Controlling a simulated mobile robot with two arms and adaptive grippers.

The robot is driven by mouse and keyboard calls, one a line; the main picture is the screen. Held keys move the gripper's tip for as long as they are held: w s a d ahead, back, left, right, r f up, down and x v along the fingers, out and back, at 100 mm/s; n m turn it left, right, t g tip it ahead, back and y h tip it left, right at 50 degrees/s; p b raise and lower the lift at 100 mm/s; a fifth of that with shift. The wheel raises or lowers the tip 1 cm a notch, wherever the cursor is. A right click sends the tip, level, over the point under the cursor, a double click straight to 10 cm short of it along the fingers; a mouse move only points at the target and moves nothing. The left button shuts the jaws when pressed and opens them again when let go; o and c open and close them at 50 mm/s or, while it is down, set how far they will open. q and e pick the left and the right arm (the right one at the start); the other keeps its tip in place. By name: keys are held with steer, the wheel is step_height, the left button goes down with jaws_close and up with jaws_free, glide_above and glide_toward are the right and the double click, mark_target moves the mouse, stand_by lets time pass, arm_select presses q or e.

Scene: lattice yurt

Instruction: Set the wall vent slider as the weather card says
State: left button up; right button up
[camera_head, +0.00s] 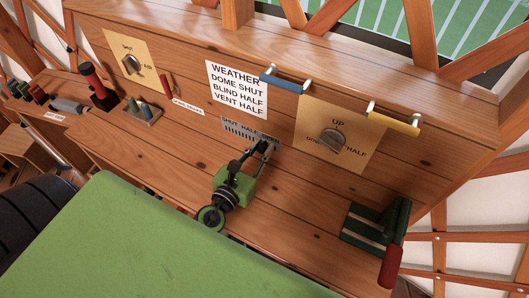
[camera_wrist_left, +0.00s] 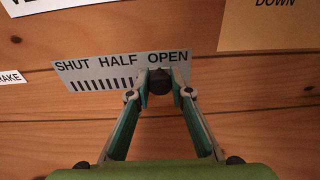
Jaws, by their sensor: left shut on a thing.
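The white weather card (camera_head: 237,89) on the plank wall reads WEATHER, DOME SHUT, BLIND HALF, VENT HALF. Below it is the grey vent plate (camera_head: 236,129), marked SHUT, HALF, OPEN from left to right above a row of slots; it also shows in the left wrist view (camera_wrist_left: 85,70). My left gripper (camera_head: 262,147) is at the plate's right part. In the left wrist view its fingers (camera_wrist_left: 160,86) are shut on the dark slider knob (camera_wrist_left: 159,75), under the left part of OPEN. The fingers hide the right-hand slots. My right gripper is not in view.
A selector knob (camera_head: 333,139) on a tan panel is right of the vent, with blue (camera_head: 284,83) and yellow (camera_head: 393,123) handles above. Another knob (camera_head: 131,64) is at left. A green block with a red handle (camera_head: 390,267) stands at lower right.

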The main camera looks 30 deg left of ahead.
mark_target(250, 135)
arm_select(q)
steer(key=shift+a+b, duration=0.35)
steer(key=shift+a, duration=1.6)
steer(key=shift+a+b, duration=0.35)
steer(key=shift+a, duration=0.45)
steer(key=o, duration=1.2)
steer(key=shift+s+r, duration=0.25)
steer(key=shift+s, duration=0.4)
steer(key=shift+s+r, duration=0.25)
steer(key=shift+s, duration=0.35)
steer(key=shift+s+a+r+b, duration=0.15)
steer(key=shift+s+r, duration=0.2)
steer(key=shift+s, duration=0.4)
steer(key=shift+s+d+r+b, duration=0.1)
steer(key=shift+s+r, duration=0.2)
steer(key=shift+s, duration=0.45)
steer(key=shift+s+a+r+b, duration=0.15)
steer(key=shift+s+r, duration=0.2)
steer(key=shift+s, duration=0.4)
